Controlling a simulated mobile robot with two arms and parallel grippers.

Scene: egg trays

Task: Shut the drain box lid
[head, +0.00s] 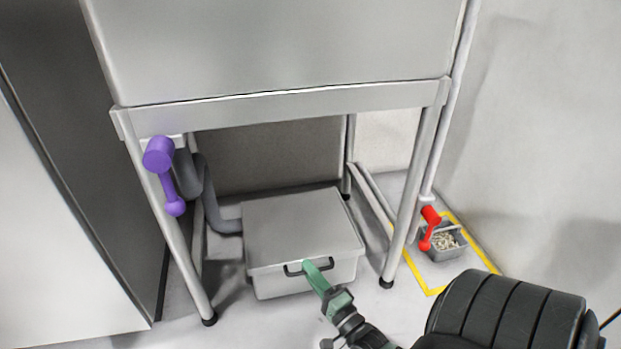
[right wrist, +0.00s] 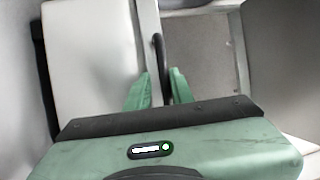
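The drain box (head: 300,283) is a light grey box on the floor under the sink. Its flat grey lid (head: 298,222) lies level across the top, with no open gap visible in the head view. A dark bar handle (head: 292,271) is on the front edge of the lid. My right gripper (head: 310,266) is at this handle. My left gripper is not in view.
The metal sink frame (head: 290,105) stands over the box, with a leg on either side. A purple valve handle (head: 159,153) and a grey drain pipe are at left.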

